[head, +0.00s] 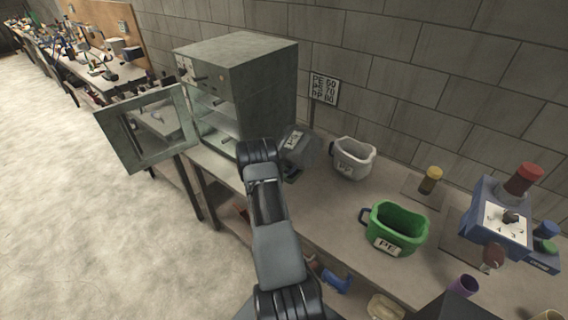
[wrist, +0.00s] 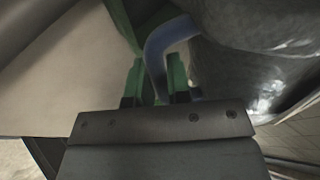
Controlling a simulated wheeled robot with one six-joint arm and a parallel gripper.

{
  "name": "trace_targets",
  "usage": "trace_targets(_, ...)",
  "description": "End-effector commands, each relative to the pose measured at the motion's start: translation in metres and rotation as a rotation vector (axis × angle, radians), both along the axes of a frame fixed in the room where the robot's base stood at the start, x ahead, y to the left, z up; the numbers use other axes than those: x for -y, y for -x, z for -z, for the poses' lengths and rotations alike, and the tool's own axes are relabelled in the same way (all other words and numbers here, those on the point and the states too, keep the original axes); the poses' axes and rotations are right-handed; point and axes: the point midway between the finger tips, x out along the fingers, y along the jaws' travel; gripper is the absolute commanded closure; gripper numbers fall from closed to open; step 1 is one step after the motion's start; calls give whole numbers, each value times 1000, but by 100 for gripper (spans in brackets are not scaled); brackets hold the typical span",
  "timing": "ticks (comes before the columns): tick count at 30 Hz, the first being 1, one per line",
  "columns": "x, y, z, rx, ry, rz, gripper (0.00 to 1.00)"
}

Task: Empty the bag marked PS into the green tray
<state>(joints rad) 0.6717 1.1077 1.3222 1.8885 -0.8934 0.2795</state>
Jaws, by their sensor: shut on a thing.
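A grey bag (head: 298,146) hangs tilted beyond my wrist in the head view, with a white label that seems to read PS. It also fills the upper right of the wrist view (wrist: 255,70). My gripper (wrist: 158,78) has green fingers shut on its blue-grey handle (wrist: 157,48). In the head view my arm hides most of the gripper. A green strip (wrist: 122,22) shows beyond the fingers in the wrist view; I cannot tell whether it is the green tray. No green tray is clear in the head view. The bag's contents are hidden.
A white bag marked PP (head: 352,160) and a green bag marked PE (head: 397,230) stand on the bench (head: 330,205) to the right. A grey oven (head: 240,85) stands left with its door (head: 150,130) open. A blue machine (head: 505,220) is far right.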

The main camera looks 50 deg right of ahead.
Motion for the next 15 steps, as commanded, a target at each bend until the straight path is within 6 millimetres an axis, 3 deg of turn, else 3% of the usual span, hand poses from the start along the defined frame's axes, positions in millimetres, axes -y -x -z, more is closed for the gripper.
trace_targets(12, 0, 0, 0, 0, 3, -1, 100)
trace_targets(15, -3, 3, 8, 80, -8, -12, 100)
